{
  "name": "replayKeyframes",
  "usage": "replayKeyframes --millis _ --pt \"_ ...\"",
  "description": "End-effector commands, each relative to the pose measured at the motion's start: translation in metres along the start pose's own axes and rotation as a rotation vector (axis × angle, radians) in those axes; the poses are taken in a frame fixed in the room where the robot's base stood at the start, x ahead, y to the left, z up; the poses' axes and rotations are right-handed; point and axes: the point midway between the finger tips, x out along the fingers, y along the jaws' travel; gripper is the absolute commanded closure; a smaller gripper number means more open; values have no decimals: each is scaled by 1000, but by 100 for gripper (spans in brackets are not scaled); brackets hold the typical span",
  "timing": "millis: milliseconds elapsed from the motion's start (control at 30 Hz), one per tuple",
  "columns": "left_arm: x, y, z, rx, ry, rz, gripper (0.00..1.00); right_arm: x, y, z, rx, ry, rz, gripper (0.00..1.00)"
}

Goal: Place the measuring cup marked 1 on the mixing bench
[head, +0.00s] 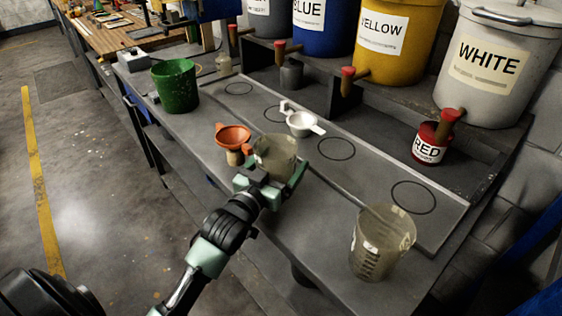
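A translucent measuring cup (276,152) is at the middle of the grey mixing bench (222,125), beside the orange funnel. My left gripper (271,180) is at this cup from the near side, with its green fingers spread to either side of the cup's lower part. The gripper hides the cup's base, so I cannot tell whether the fingers press on it or whether it stands on the bench. My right gripper is not in view.
Labelled blue (318,25), yellow (392,40) and white (492,65) buckets line the back. Outlined circles (336,149) there are bare.

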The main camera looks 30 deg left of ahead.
Motion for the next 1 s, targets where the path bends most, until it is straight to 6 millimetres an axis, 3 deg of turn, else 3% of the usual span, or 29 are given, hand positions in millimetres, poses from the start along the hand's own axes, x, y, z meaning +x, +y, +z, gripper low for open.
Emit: replayKeyframes --millis 333,800,1000 --pt "-7 0 -1 0 -1 0 10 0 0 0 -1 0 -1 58" --pt "-99 0 0 -1 -4 0 10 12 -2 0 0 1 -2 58" --pt "-118 0 -2 -1 -1 0 10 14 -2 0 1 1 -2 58"
